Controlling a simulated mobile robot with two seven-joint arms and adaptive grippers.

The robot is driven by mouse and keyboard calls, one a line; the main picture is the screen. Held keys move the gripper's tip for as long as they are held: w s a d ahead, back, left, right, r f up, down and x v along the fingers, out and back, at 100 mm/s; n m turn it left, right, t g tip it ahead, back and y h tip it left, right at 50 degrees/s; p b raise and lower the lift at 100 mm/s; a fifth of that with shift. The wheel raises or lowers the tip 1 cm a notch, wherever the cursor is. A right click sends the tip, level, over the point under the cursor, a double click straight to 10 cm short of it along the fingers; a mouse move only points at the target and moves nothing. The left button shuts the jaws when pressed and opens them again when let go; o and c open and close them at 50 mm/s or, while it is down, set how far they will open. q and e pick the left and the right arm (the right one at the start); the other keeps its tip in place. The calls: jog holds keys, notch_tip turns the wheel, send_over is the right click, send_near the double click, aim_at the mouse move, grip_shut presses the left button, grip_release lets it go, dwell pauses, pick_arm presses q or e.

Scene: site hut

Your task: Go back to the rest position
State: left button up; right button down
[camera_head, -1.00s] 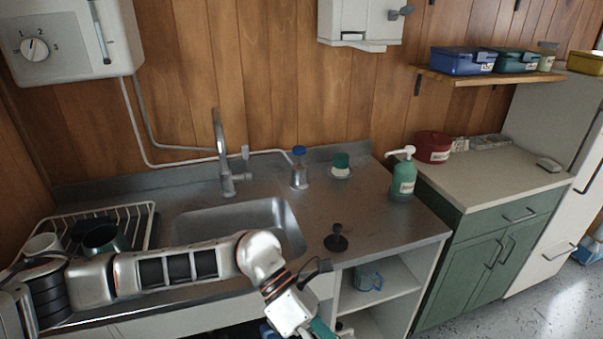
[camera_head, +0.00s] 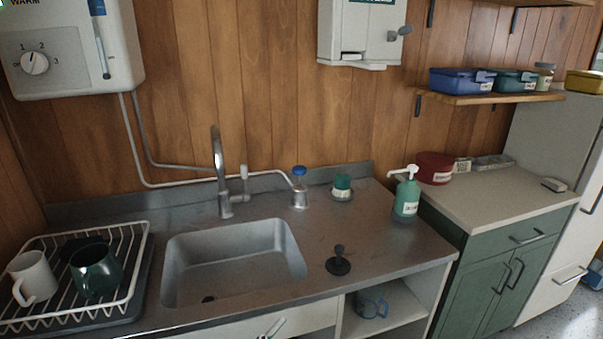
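Neither of my grippers shows in the head view, and no arm of mine can be made out. The sink (camera_head: 235,262) is in full view in the steel counter (camera_head: 400,248), and its basin looks empty apart from the dark drain. A slim light piece (camera_head: 272,327) shows at the bottom edge below the sink; I cannot tell whether it is a handle or something else.
A dish rack (camera_head: 140,262) holds a white mug (camera_head: 33,278) and a dark green mug (camera_head: 95,270). A black plunger-like stopper (camera_head: 338,262) and a green soap bottle (camera_head: 406,196) stand on the counter. A blue mug (camera_head: 371,304) sits on the shelf below.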

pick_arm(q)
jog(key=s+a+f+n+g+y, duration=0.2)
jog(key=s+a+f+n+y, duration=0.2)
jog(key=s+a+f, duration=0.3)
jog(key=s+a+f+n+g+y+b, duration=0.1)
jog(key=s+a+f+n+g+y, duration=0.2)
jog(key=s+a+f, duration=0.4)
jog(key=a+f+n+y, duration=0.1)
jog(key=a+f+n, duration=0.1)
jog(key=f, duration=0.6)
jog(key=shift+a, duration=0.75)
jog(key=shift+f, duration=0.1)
